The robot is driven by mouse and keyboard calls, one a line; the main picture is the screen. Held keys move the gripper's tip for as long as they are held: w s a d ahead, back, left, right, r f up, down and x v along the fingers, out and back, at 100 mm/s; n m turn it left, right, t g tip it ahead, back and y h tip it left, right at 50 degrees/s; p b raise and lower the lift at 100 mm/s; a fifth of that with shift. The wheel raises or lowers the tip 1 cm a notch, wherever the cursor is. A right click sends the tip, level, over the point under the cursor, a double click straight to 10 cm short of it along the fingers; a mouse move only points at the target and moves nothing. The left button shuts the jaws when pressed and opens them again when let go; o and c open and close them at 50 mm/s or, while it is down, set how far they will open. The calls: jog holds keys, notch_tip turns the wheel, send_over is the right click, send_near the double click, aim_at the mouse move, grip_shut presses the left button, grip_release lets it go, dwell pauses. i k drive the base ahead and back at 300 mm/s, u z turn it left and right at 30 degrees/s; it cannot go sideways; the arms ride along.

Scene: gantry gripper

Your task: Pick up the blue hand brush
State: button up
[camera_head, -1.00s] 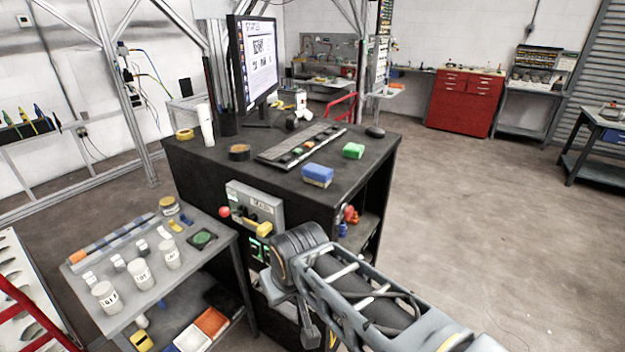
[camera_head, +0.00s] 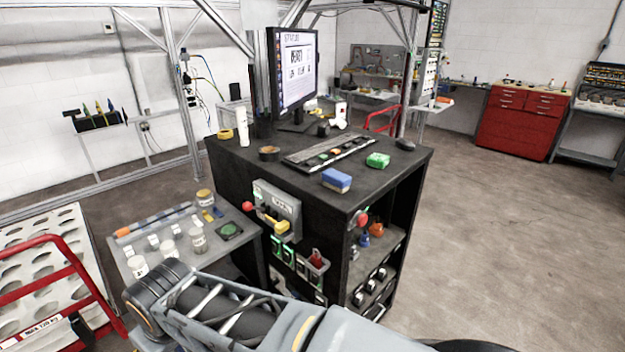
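A small blue block with a paler grey lower part (camera_head: 336,180) lies on the black desk top (camera_head: 385,185), near its front edge. It looks like the blue hand brush, but it is too small to be sure. My arm crosses the bottom of the view, with its dark joint at the lower left, in front of the grey side table and well short of the blue block. My gripper is not visible, so its fingers and anything in them are hidden.
A green block (camera_head: 378,160), a keyboard (camera_head: 328,151) and a monitor (camera_head: 292,70) share the desk. Jars stand on the grey side table (camera_head: 222,249). A red-railed rack (camera_head: 60,260) is at left. Open shelves are under the desk. Floor at right (camera_head: 500,230) is clear.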

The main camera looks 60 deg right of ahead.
aim_at(338, 181)
jog(key=i, duration=1.1)
jog(key=z, duration=2)
